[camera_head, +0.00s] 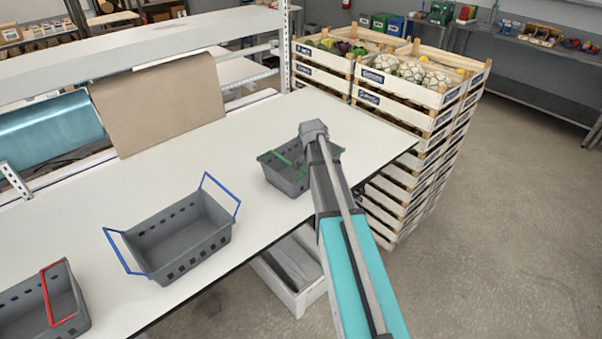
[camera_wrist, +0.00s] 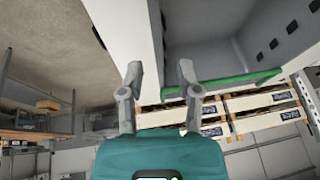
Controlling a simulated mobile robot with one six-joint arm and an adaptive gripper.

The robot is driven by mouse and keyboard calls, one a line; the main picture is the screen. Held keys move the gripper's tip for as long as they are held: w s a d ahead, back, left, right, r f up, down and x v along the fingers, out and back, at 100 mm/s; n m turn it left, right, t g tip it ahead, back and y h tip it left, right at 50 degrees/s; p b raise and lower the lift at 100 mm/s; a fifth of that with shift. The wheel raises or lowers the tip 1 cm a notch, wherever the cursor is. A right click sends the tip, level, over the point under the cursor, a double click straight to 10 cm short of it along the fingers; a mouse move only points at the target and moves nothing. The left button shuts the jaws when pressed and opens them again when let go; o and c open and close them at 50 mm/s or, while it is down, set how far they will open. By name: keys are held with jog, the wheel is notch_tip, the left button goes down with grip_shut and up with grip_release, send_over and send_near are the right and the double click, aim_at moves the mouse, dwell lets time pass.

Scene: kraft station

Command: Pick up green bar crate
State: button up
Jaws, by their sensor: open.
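The green bar crate is a grey, open, perforated basket (camera_head: 283,178) at the right part of the white table, partly hidden behind my arm. Its green bar (camera_head: 280,157) shows over the basket. In the wrist view the green bar (camera_wrist: 240,82) runs from the right to between my finger lines, with the grey basket wall (camera_wrist: 290,38) beyond. My gripper (camera_wrist: 160,74) is open, its two grey fingers apart. The right finger overlaps the bar in the picture; I cannot tell whether they touch. The fingers are hidden in the head view.
A grey basket with two blue handles (camera_head: 180,236) stands mid-table, and one with a red bar (camera_head: 42,306) at lower left. The white table (camera_head: 260,228) is clear between them. Stacked wooden crates (camera_head: 408,88) of produce stand close beyond the table's right end.

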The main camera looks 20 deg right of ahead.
dwell(0.4)
jog(key=shift+b+x, duration=2.35)
jog(key=shift+x, duration=0.3)
grip_shut()
